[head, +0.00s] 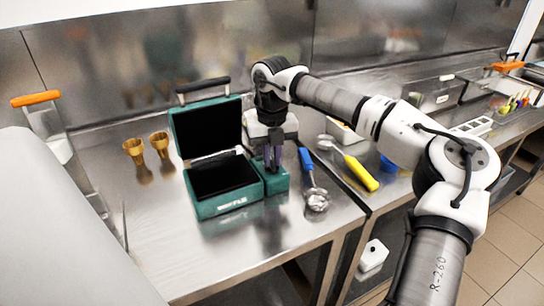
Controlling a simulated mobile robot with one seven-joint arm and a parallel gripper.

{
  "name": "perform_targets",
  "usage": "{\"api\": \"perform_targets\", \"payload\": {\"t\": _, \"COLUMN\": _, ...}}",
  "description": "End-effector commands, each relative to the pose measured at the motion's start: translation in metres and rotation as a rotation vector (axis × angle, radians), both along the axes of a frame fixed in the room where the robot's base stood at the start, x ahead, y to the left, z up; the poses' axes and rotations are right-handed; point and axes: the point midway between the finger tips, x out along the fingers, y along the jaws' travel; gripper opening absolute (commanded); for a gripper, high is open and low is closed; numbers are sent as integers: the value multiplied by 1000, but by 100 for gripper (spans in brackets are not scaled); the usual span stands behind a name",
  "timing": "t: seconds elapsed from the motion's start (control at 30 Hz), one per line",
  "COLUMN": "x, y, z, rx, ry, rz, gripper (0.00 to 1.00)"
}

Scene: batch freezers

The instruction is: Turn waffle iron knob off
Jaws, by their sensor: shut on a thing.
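A green waffle iron (222,206) stands on the steel counter with its lid (182,127) raised and its dark plates showing. On its right is a small green side box (277,183). My gripper (273,168) points down onto the top of this box, with its dark fingers shut. The knob is hidden at the fingertips, so I cannot see its shape or its setting.
A blue-handled scoop (308,172) lies just right of the box, and a yellow-handled scoop (359,170) lies farther right. Two golden cones (134,151) stand left of the waffle iron. The steel counter (284,232) is bare in front, up to its front edge.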

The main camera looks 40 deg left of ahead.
Motion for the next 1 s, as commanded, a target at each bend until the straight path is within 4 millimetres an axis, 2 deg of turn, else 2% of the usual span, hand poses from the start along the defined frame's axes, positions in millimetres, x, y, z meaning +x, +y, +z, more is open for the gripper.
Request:
{"api": "perform_targets", "payload": {"t": 0.4, "x": 0, "y": 0, "z": 1, "rx": 1, "ry": -1, "rz": 201, "gripper": 0}}
{"api": "perform_targets", "payload": {"t": 0.97, "x": 0, "y": 0, "z": 1, "rx": 0, "ry": -1, "rz": 233, "gripper": 0}}
{"api": "perform_targets", "payload": {"t": 1.0, "x": 0, "y": 0, "z": 1, "rx": 2, "ry": -1, "rz": 233, "gripper": 14}}
